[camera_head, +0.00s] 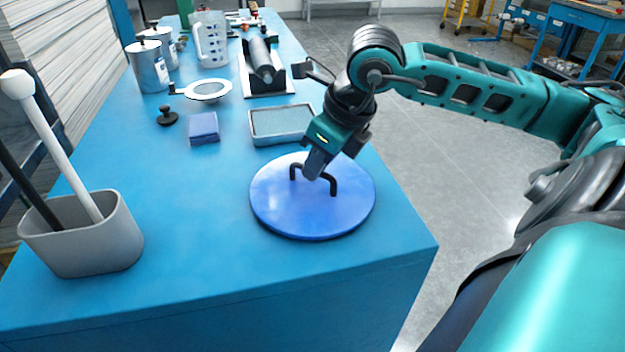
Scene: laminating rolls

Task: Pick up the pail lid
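The pail lid (285,213) is a round, flat blue disc with a dark arched handle (333,185) on top. It lies on the blue table near the right edge. My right gripper (315,170) reaches down from above right, and its tip is at the handle's crossbar. The gripper body hides part of the handle, and I cannot tell whether the fingers are around it or only beside it. My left gripper is not in the head view.
A grey bin (85,245) with upright rods stands at the front left. A shallow grey tray (281,122), a blue block (203,128) and a black knob (167,117) lie behind the lid. Cans, a pitcher (209,40) and a roller (262,60) stand farther back. The table front is clear.

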